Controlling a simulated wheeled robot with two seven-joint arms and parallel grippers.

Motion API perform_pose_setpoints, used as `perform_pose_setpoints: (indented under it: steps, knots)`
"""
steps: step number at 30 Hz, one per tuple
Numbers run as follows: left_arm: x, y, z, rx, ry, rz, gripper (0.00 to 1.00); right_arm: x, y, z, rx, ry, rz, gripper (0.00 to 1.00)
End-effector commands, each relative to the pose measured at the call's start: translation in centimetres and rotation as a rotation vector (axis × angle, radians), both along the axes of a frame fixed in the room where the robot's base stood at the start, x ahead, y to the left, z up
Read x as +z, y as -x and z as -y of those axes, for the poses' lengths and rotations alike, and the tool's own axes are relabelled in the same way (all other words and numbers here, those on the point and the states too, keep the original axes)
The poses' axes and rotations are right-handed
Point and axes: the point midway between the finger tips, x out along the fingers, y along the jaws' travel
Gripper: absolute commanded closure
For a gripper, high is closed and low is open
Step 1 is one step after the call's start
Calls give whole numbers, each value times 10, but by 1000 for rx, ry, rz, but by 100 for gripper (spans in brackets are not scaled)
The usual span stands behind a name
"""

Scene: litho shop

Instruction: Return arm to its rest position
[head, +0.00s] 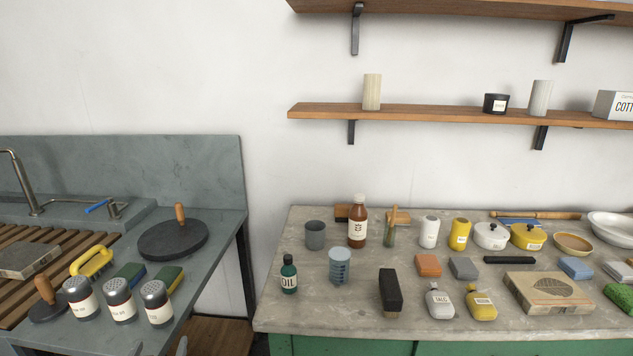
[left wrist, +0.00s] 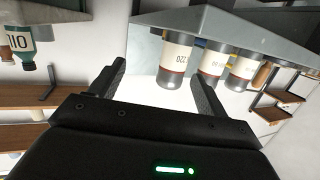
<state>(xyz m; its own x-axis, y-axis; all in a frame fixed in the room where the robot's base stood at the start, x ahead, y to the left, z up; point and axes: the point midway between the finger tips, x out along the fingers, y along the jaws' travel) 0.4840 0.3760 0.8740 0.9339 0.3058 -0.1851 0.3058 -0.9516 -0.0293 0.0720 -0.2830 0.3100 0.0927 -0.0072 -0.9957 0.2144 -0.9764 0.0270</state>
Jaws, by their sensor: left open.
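My left gripper (left wrist: 157,76) fills the lower part of the left wrist view, with its two dark fingers spread apart. No object is held between them. In the head view only the grey tips of my left gripper (head: 211,347) show at the bottom edge, in front of the grey counter's right end. Three labelled shakers appear beyond the fingers in the left wrist view, the nearest being a shaker (left wrist: 174,63); they look upside down there. My right gripper is in neither view.
The grey counter (head: 205,262) holds three shakers (head: 119,303), a yellow brush (head: 91,261) and a black round slab (head: 172,240). A gap separates it from the concrete-topped bench (head: 330,318), crowded with bottles, including a green oil bottle (head: 289,276). A wooden shelf (head: 440,115) hangs above.

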Motion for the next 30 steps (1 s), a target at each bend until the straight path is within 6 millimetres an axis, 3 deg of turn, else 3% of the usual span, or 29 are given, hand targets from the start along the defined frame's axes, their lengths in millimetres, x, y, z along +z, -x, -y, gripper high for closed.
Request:
perform_pose_setpoints:
  steps: [3, 9, 15, 20, 30]
  knots:
    - [-51, 39, 42, -128, 34, -263, 24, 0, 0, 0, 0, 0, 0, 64]
    - [-109, 117, 91, -270, 71, -637, 24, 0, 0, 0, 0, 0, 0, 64]
    - [-136, 184, 116, -349, 76, -895, 24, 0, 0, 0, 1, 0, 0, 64]
    - [-146, 235, 129, -397, 74, -1074, 24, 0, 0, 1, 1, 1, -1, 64]
    - [-249, 222, 132, -400, 78, -1131, 24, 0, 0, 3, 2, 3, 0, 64]
